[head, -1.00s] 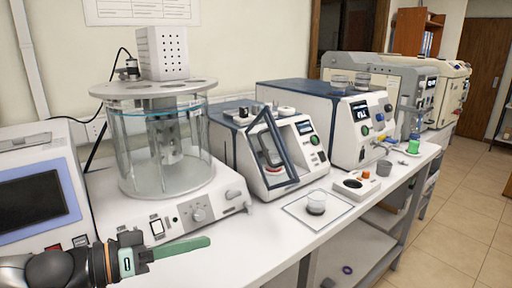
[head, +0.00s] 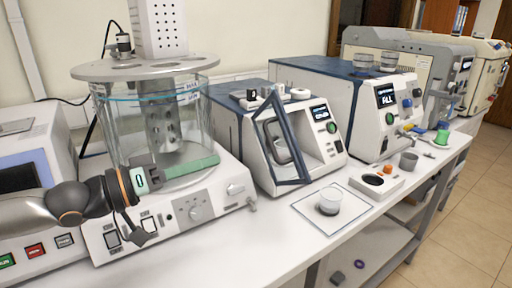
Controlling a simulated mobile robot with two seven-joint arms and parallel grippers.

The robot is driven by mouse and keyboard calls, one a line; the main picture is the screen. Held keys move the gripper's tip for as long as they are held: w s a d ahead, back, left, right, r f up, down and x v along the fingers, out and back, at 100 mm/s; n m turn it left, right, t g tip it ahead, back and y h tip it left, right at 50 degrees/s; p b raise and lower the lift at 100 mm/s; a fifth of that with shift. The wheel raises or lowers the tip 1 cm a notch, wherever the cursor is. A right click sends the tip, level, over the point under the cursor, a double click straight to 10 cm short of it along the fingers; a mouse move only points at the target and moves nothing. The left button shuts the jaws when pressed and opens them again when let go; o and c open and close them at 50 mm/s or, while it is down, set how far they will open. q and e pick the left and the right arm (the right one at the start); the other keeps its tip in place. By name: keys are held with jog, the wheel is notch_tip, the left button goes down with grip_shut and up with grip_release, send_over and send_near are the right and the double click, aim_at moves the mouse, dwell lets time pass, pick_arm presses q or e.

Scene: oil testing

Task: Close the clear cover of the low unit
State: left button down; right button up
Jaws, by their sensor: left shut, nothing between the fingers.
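The low unit (head: 235,122) is a white and dark blue box in the middle of the bench. Its clear cover (head: 279,143), a dark-framed pane, stands swung open at the front, tilted, with the white front recess showing beside it. My left gripper (head: 213,161) comes in from the left with its green fingers shut and empty. In the picture it lies in front of the glass bath, left of the cover and apart from it. My right gripper is not in view.
The glass cylinder bath (head: 120,125) on its white base is just behind my left gripper. Another dark-topped analyzer (head: 345,110) stands to the right.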

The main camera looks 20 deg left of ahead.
aim_at(270, 143)
pick_arm(q)
jog(key=p+x, duration=0.2)
jog(key=x, duration=0.7)
jog(key=shift+w+d+r+p, duration=0.15)
jog(key=shift+p, duration=0.25)
jog(key=shift+x, duration=0.8)
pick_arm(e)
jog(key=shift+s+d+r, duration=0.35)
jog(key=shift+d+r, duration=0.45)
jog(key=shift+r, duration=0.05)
